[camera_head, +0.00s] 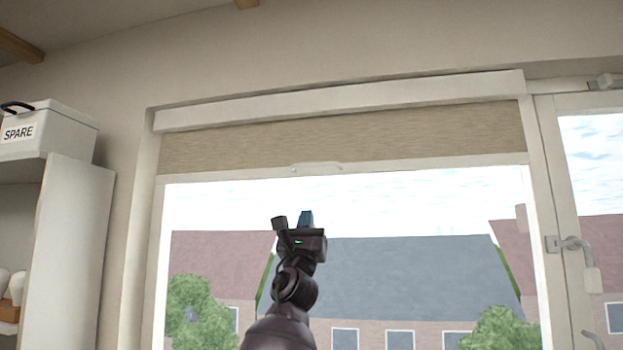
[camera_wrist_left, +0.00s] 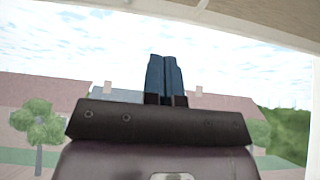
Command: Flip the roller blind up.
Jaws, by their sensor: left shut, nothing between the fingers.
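The roller blind (camera_head: 240,147) is a beige fabric strip across the top of the window, under a pale head box (camera_head: 340,99). Its light bottom bar has a small raised pull tab (camera_head: 316,168) near the middle. In the left wrist view, a pale strip (camera_wrist_left: 215,17) crosses the top, probably the blind's lower edge. My left gripper (camera_head: 306,216) points up in front of the glass, below the tab and apart from it in the picture. Its blue fingers (camera_wrist_left: 164,75) are together with nothing between them. My right gripper is not in view.
A white shelf unit (camera_head: 70,250) stands left of the window, with a box labelled SPARE (camera_head: 50,130) on top. At the right is a window casement with a handle (camera_head: 578,250). The space around my left gripper before the glass looks clear.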

